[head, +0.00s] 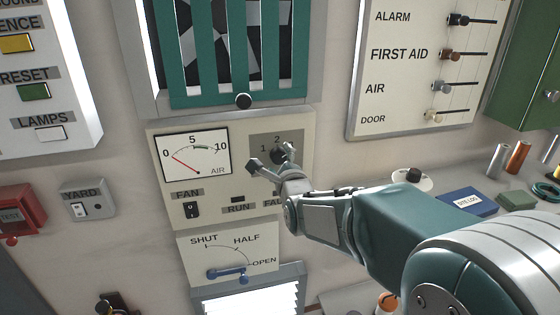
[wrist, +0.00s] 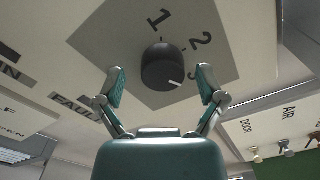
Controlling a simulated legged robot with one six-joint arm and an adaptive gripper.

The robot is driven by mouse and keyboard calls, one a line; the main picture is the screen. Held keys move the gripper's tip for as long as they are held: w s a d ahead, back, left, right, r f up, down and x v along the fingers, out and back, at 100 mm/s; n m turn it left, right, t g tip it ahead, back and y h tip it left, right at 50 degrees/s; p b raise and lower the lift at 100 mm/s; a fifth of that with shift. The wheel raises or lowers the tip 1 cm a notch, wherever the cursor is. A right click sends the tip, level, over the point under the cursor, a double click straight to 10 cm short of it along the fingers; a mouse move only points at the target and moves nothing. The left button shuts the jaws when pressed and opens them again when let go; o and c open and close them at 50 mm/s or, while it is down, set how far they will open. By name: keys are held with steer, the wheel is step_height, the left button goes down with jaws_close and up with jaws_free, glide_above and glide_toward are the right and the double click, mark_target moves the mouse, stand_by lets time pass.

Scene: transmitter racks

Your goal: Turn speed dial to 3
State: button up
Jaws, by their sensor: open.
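The speed dial (wrist: 160,62) is a round black knob on a grey plate (wrist: 110,35) with the numbers 1, 2 and, partly hidden, 3. Its white mark points to the lower right in the wrist view, past the visible numbers; I cannot tell the exact setting. In the head view the dial (head: 278,155) is partly hidden by my gripper (head: 272,160). My gripper (wrist: 161,82) is open, with one finger on each side of the dial. The fingers look apart from the knob, with nothing between them but the view of it.
The same panel carries an air gauge (head: 192,156), a fan switch (head: 191,209) and a run label (head: 238,208). A teal grille (head: 240,55) with a black knob is just above. A blue lever (head: 228,272) is below. Slider controls (head: 425,65) are at the upper right.

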steer(key=shift+s, duration=0.1)
steer(key=shift+s, duration=0.3)
steer(key=v, duration=1.1)
steer(key=shift+d, duration=0.15)
steer(key=s+d+f+n+g+h, duration=0.2)
steer(key=s+d+n+g, duration=0.4)
steer(key=s+n, duration=0.4)
steer(key=s+d+f+n+g+h, duration=0.3)
steer(key=s+d+n, duration=0.4)
steer(key=s+n, duration=0.4)
steer(key=s+f+g, duration=0.1)
steer(key=g, duration=0.1)
steer(key=shift+d+g, duration=0.3)
steer(key=shift+g, duration=0.1)
